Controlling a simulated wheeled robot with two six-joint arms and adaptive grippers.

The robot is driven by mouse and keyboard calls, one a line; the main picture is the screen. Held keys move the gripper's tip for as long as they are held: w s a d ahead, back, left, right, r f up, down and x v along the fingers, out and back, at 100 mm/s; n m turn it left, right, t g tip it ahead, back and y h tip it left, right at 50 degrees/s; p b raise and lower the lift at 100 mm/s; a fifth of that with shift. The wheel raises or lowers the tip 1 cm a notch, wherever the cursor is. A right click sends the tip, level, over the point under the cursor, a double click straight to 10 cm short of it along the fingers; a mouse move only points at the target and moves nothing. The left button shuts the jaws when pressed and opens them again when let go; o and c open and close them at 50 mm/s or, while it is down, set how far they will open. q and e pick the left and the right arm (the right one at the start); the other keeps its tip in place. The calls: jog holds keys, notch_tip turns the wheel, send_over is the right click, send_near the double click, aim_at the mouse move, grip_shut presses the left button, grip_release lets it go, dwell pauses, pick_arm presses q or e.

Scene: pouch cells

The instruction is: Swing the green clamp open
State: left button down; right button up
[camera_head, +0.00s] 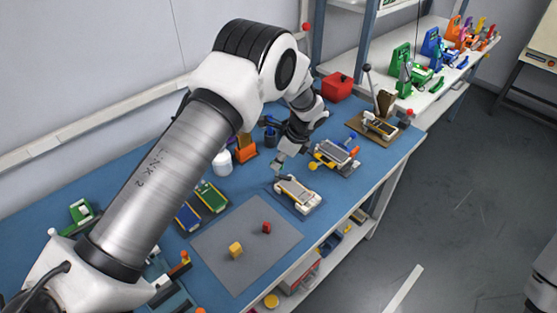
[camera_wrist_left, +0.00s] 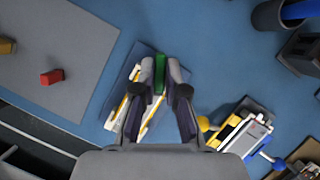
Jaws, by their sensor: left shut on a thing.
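The green clamp (camera_wrist_left: 160,74) shows in the left wrist view as a small green piece between the fingertips of my left gripper (camera_wrist_left: 162,85). The gripper is shut on it. Below the fingers lies a fixture with white and yellow bars (camera_wrist_left: 134,98), partly hidden by them. In the head view this pale fixture (camera_head: 299,194) lies on the blue bench, and my left gripper (camera_head: 280,170) is at its far left end. The clamp is too small or hidden to make out there. My right gripper is not in view.
A fixture with yellow, blue and red knobs (camera_head: 334,155) stands close behind. A lever press (camera_head: 380,122) and red box (camera_head: 337,86) are farther back. A grey mat (camera_head: 226,252) with a yellow block (camera_head: 236,250) and red block (camera_head: 267,228) lies in front.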

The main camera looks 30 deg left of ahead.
pick_arm(q)
jog(key=n+g, duration=0.1)
jog(key=n, duration=0.2)
jog(key=n+g+h+b, duration=0.1)
jog(key=n, duration=0.2)
jog(key=shift+w+a+n, duration=0.1)
jog(key=shift+w+n, duration=0.05)
jog(key=shift+n, duration=0.15)
jog(key=n+h, duration=0.1)
jog(key=n, duration=0.1)
jog(key=n+g+h+b, duration=0.1)
jog(key=n, duration=0.2)
jog(key=shift+a+n+g, duration=0.1)
jog(key=shift+n+g, duration=0.2)
jog(key=c, duration=1.2)
grip_release()
jog(key=v, duration=1.2)
